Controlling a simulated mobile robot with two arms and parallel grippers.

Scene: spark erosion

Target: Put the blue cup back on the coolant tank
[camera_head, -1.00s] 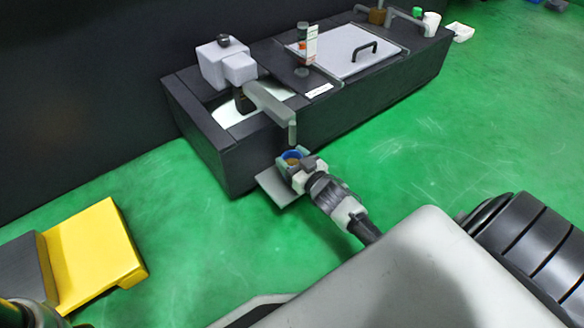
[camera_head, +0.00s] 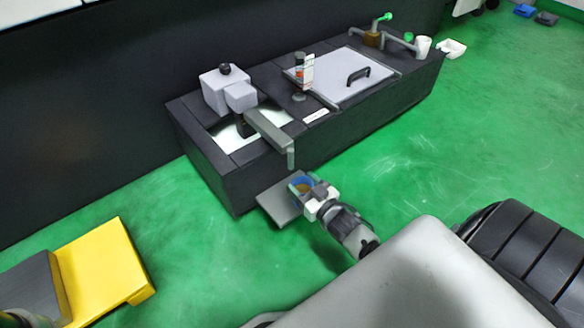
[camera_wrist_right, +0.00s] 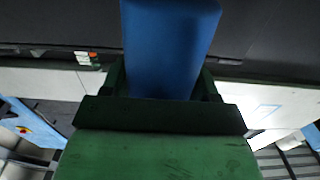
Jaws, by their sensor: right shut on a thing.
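The blue cup (camera_head: 301,183), with a brownish content inside, is upright in my right gripper (camera_head: 311,192), which is shut on it. It is just below and right of the tip of the grey spout (camera_head: 270,131). The cup's blue side fills the upper middle of the right wrist view (camera_wrist_right: 170,45), between the dark green fingers. The coolant tank (camera_head: 225,172) is the long dark box against the wall, with a pale lid (camera_head: 345,75). My left gripper is not clearly in view.
A small grey plate (camera_head: 279,205) juts from the tank's front, close to the cup. A pale pump-like block (camera_head: 225,90), a small bottle (camera_head: 299,75) and a white cup (camera_head: 423,46) stand on top. A yellow block (camera_head: 100,265) is on the green floor at left.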

